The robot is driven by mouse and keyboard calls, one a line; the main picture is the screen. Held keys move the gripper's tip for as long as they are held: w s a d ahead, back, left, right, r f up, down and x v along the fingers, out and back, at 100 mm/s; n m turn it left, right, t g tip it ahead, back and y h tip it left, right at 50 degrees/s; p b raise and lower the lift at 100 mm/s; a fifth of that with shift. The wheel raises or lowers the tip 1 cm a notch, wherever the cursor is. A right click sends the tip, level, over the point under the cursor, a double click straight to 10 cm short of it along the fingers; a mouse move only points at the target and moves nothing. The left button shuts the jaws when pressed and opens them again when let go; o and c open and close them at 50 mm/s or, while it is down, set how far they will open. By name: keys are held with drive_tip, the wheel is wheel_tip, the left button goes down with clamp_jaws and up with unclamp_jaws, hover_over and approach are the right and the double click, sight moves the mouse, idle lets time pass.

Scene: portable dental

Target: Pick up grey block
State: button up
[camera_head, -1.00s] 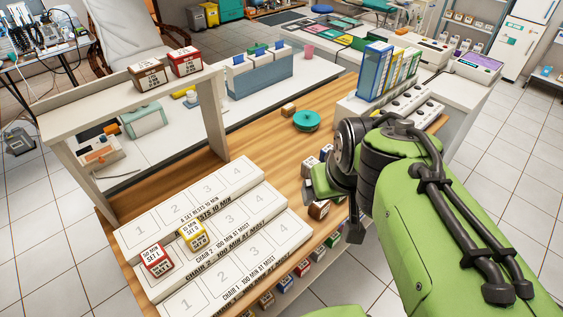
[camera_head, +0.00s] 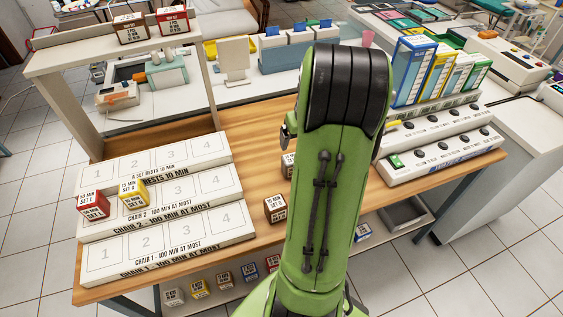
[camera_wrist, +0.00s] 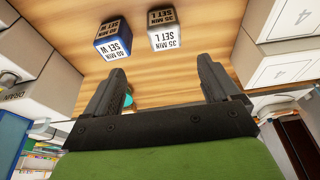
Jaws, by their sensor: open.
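A grey block (camera_wrist: 165,40) labelled "35 MIN SET L" stands on the wooden tabletop in the wrist view, beyond my fingertips near the picture's top middle. My gripper (camera_wrist: 162,78) is open and empty, its two dark fingers apart, with the grey block ahead of the gap and not touched. A blue block (camera_wrist: 114,42) labelled "SET W" stands just left of the grey one, with a small gap between. In the head view my arm hides my gripper's fingers and this grey block. Another greyish block (camera_head: 174,297) sits on the lower shelf there.
A white stepped rack (camera_head: 150,243) with numbered places stands left, holding a red block (camera_head: 92,205) and a yellow block (camera_head: 133,193). A brown block (camera_head: 275,208) stands beside my arm. A control panel (camera_head: 440,160) with black knobs is at the right. Bare wood (camera_head: 255,120) shows behind.

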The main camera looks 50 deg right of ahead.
sight(291, 157)
drive_tip(key=b+x, duration=0.1)
drive_tip(key=x, duration=0.4)
drive_tip(key=b+x, duration=0.1)
drive_tip(key=x, duration=0.4)
drive_tip(key=a+b+x, duration=0.1)
drive_tip(key=x, duration=0.4)
drive_tip(key=shift+f+b, duration=0.4)
drive_tip(key=shift+f, duration=0.05)
drive_tip(key=shift+r, duration=0.1)
drive_tip(key=c, duration=1.1)
wheel_tip(291, 157, up, 10)
drive_tip(key=p, duration=0.2)
drive_tip(key=shift+p, duration=0.3)
